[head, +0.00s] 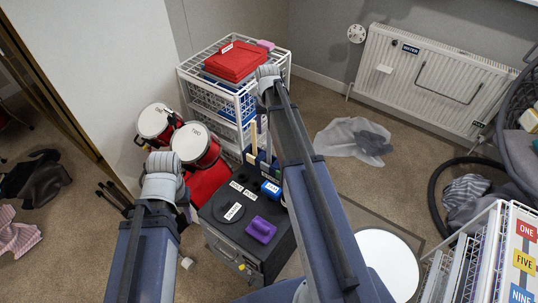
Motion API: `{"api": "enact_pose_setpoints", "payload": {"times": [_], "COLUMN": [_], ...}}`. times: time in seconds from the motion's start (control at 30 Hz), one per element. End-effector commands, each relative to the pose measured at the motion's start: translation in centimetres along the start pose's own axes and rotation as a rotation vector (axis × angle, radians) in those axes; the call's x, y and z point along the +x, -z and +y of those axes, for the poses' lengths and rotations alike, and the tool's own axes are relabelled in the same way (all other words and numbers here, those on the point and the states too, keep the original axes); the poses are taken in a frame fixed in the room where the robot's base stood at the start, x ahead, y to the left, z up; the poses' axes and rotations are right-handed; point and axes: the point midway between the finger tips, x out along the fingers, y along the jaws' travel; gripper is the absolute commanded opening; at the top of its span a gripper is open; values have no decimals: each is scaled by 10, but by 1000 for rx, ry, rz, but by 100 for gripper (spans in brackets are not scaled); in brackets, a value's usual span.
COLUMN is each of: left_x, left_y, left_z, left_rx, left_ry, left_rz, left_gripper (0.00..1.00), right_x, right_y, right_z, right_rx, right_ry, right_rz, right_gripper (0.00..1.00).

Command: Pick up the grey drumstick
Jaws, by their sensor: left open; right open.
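I cannot make out a grey drumstick in the head view. Two red drums with white heads, a left one (154,121) and a right one (194,143), stand against the white wall. My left arm comes up from the bottom left and ends in a light grey joint just below the drums. My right arm reaches up from the bottom middle to the front of the wire rack. I cannot see the fingers of either gripper; the arms hide what lies behind them.
A dark cabinet (238,253) carries a purple block (261,229). Grey cloth (352,137) lies on carpet near the radiator (433,81). A round white top (382,263) stands right of my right arm. Dark clothing (38,180) lies left.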

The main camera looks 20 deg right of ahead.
Motion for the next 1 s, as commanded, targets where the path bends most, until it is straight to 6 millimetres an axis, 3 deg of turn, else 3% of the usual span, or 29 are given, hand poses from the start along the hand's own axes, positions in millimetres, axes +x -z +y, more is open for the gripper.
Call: {"api": "enact_pose_setpoints", "payload": {"times": [0.3, 0.67, 1.0], "left_x": [25, 34, 74], "left_y": [2, 2, 4], "left_z": [2, 3, 7], "left_rx": [0, 0, 1], "left_ry": [0, 0, 0], "left_rz": [0, 0, 0], "left_gripper": [46, 46, 46], "right_x": [25, 34, 74], "right_y": [0, 0, 2], "right_z": [0, 1, 4], "right_rx": [0, 0, -1], "right_ry": [0, 0, 1], "right_rz": [0, 0, 1], "right_gripper": [60, 60, 60]}}
